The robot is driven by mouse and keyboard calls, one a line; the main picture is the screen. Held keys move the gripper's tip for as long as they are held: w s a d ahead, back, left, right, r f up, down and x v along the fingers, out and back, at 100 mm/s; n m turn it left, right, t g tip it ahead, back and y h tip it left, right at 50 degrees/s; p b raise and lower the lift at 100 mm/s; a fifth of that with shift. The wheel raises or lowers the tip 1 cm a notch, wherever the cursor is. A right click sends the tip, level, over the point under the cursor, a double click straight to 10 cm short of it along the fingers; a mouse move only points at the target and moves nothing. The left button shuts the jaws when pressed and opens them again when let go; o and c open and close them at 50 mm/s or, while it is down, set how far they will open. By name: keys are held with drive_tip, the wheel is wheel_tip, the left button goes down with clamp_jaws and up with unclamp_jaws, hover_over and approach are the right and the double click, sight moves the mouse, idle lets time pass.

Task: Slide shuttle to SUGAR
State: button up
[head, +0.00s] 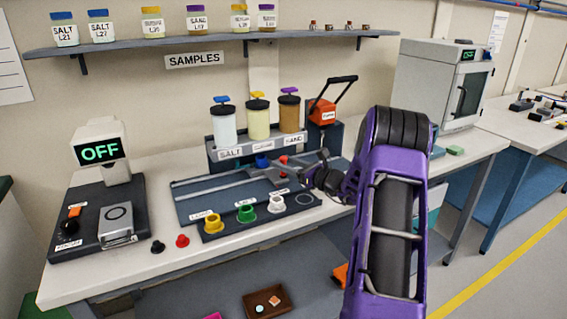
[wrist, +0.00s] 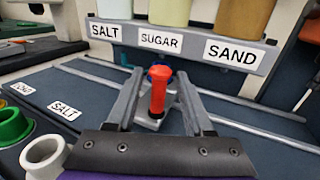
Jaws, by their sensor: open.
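The shuttle (wrist: 150,123) is a small grey block with an upright red handle (wrist: 158,92) on the rail track. A blue part shows just behind the handle. The handle stands in front of the SUGAR label (wrist: 161,40) in the wrist view, with SALT (wrist: 104,31) to the left and SAND (wrist: 231,52) to the right. My gripper (wrist: 160,88) is open, with one finger on each side of the red handle. Gaps show between handle and fingers. In the head view, my gripper (head: 279,171) is over the track and partly hides the shuttle.
Three hoppers (head: 258,116) stand behind the track. Yellow, green and white cups (head: 246,212) line its front. A scale reading OFF (head: 100,152) is at the left.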

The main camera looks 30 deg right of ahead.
drive_tip(key=p+v, duration=0.1)
drive_tip(key=v, duration=1.5)
drive_tip(key=shift+s+d, duration=0.1)
drive_tip(key=shift+s, duration=0.15)
drive_tip(key=shift+f, duration=0.1)
